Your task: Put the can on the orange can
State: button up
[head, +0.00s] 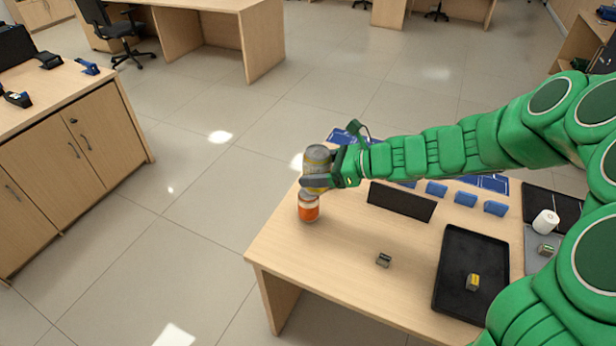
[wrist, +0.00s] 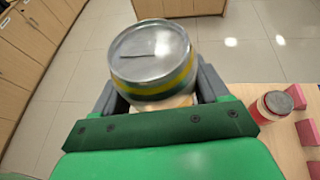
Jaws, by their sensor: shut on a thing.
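My gripper (head: 330,170) is shut on a grey can (head: 318,158) with a yellow and green band. The held can (wrist: 152,58) fills the upper middle of the wrist view, its grey lid facing the camera, between the two dark fingers. The orange can (head: 308,208) stands upright on the light wood table near its left edge. In the head view the held can is directly over the orange can; I cannot tell whether they touch. The orange can's top is partly hidden by the held can and gripper.
In the wrist view, a red can with a grey top (wrist: 274,104) stands at right beside pink blocks (wrist: 308,132). A black tray (head: 456,250) holds a small yellow-marked block (head: 473,282). Another small block (head: 383,260) lies on the table. A dark panel (head: 401,202) lies behind.

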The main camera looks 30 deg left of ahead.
jog(key=shift+w+a+f, duration=0.9)
jog(key=shift+w+f, duration=0.25)
jog(key=shift+f, duration=0.1)
jog(key=shift+w+a+f, duration=0.9)
jog(key=shift+w+f, duration=0.25)
jog(key=shift+f, duration=0.1)
jog(key=shift+w+a+f, duration=0.9)
jog(key=shift+w+f, duration=0.25)
jog(key=shift+f, duration=1.7)
jog(key=o, duration=1.3)
jog(key=shift+f, duration=0.15)
jog(key=shift+o, duration=0.2)
jog(key=shift+w+d+r, duration=0.1)
jog(key=shift+d+r, duration=0.1)
jog(key=shift+r, duration=0.05)
jog(key=v, duration=1.1)
jog(key=shift+d, duration=0.2)
